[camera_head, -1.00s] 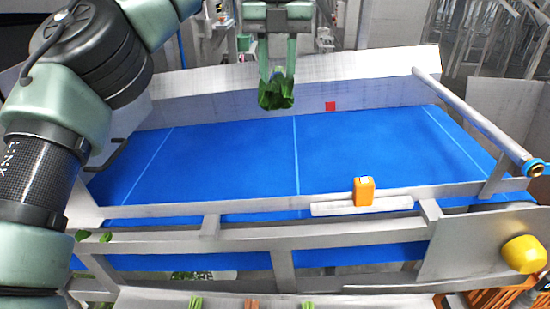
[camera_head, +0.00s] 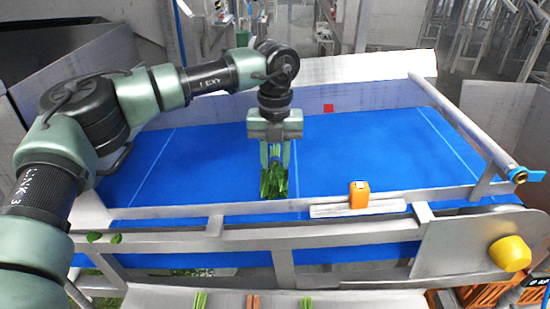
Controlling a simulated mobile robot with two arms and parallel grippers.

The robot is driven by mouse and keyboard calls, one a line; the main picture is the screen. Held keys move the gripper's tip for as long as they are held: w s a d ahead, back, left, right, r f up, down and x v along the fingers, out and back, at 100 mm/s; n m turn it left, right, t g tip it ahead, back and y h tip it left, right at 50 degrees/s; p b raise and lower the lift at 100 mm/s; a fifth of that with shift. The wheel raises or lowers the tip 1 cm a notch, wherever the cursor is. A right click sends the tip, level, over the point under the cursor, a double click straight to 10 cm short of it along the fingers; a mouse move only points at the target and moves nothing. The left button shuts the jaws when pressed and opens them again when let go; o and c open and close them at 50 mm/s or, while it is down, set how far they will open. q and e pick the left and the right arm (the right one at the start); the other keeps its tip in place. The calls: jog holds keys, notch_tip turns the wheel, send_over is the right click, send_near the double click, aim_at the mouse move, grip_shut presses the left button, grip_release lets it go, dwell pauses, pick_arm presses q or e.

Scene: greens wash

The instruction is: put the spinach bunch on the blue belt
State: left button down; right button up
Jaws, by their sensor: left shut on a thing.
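The spinach bunch (camera_head: 273,184) is a dark green leafy clump in the middle of the head view. My left gripper (camera_head: 275,166) points down and is shut on it, with a finger on either side of the leaves. The blue belt (camera_head: 370,150) spreads behind and around the bunch. The bunch shows against the belt near its front rail; I cannot tell whether it touches the belt. My right gripper is not in view.
A metal rail (camera_head: 240,207) runs along the belt's front, with an orange box (camera_head: 359,194) on a ledge. A roller bar (camera_head: 462,127) borders the right side. A yellow knob (camera_head: 510,254) sits front right. Several vegetable bundles (camera_head: 253,301) lie at the bottom. The belt's right half is clear.

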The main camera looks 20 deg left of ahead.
aim_at(276, 163)
pick_arm(q)
jog(key=shift+w+f, duration=0.1)
jog(key=shift+f, duration=0.15)
jog(key=c, duration=1.1)
grip_release()
jog(key=shift+o, duration=0.2)
jog(key=shift+r, duration=0.2)
notch_tip(276, 163, up, 12)
jog(key=b, duration=0.4)
